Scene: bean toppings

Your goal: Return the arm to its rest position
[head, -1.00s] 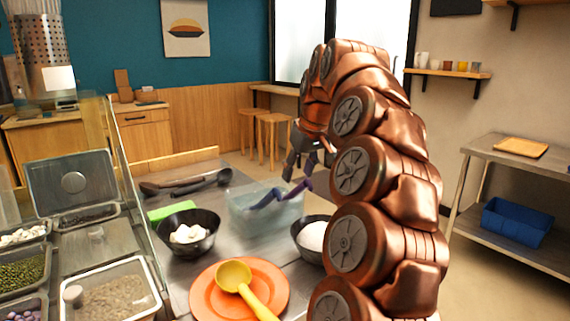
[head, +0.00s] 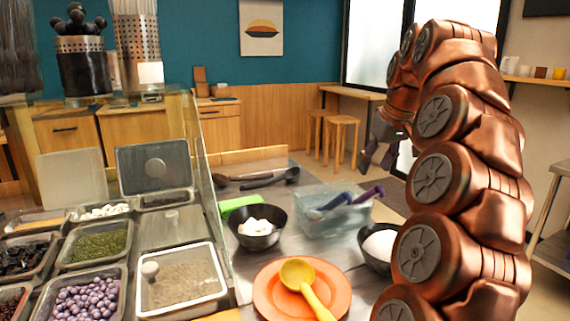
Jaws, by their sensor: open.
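My copper-coloured arm (head: 450,180) rises on the right side of the head view and bends over at the top. My gripper (head: 377,152) hangs from its far end, pointing down, above and behind the clear container. It is open, small in the view and partly hidden by the arm. I see nothing held in it. The clear container (head: 335,222) holds purple- and blue-handled utensils (head: 345,198) and stands apart from the gripper on the metal counter.
An orange plate (head: 268,297) with a yellow ladle (head: 305,282) lies in front. A black bowl (head: 258,240) with white pieces and a bowl of white stuff (head: 380,243) stand nearby. Topping trays (head: 88,300) behind a glass pane fill the left. Stools (head: 340,140) stand behind.

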